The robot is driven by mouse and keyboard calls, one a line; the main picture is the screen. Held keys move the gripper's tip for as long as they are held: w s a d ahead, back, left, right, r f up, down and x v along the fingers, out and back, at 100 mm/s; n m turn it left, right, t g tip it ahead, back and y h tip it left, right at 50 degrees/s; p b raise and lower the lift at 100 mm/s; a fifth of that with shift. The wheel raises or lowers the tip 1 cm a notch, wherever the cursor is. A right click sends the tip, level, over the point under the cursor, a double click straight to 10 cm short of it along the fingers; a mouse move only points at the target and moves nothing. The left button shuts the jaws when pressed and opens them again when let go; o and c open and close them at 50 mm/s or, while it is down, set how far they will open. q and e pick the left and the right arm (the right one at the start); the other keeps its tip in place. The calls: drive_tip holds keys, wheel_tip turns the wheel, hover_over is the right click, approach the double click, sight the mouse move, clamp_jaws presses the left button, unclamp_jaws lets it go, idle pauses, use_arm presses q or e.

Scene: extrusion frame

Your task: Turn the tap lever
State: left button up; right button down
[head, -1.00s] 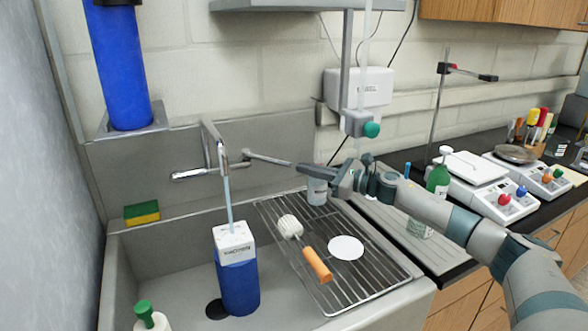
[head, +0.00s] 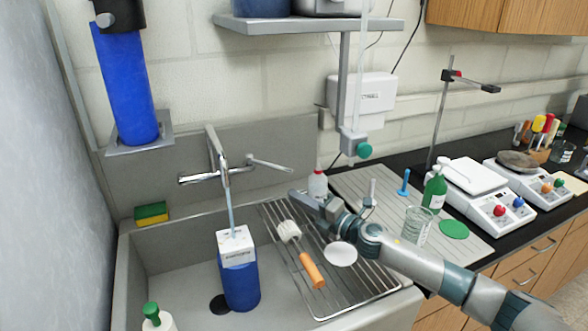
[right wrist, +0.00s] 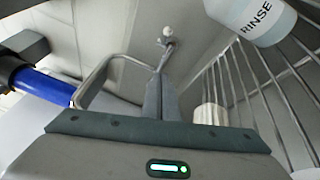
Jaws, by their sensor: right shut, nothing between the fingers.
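The chrome tap (head: 217,160) is on the wall behind the sink, with a stream falling from its spout onto a blue-and-white container (head: 238,275). Its long lever (head: 270,164) points right along the wall; a shorter handle (head: 197,179) points left. My right gripper (head: 293,194) is shut and empty, below and in front of the lever's end, apart from it. In the right wrist view the shut fingers (right wrist: 161,98) point toward the tap, and its curved spout (right wrist: 100,70) shows at left. My left gripper is not in view.
A wire rack (head: 345,285) holds a brush (head: 305,262) and a white disc (head: 341,254). A rinse bottle (head: 318,185) stands close behind my right gripper and shows in the right wrist view (right wrist: 252,18). A sponge (head: 151,212) lies on the sink's left ledge.

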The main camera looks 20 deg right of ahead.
drive_tip(key=shift+s+a+m, duration=0.2)
drive_tip(key=shift+s+m, duration=0.05)
drive_tip(key=shift+m, duration=0.35)
drive_tip(key=shift+w+r, duration=0.1)
drive_tip(key=p, duration=0.3)
approach(269, 165)
drive_tip(key=shift+a+x, duration=0.4)
drive_tip(key=shift+x, duration=1.7)
drive_tip(key=shift+f, duration=0.4)
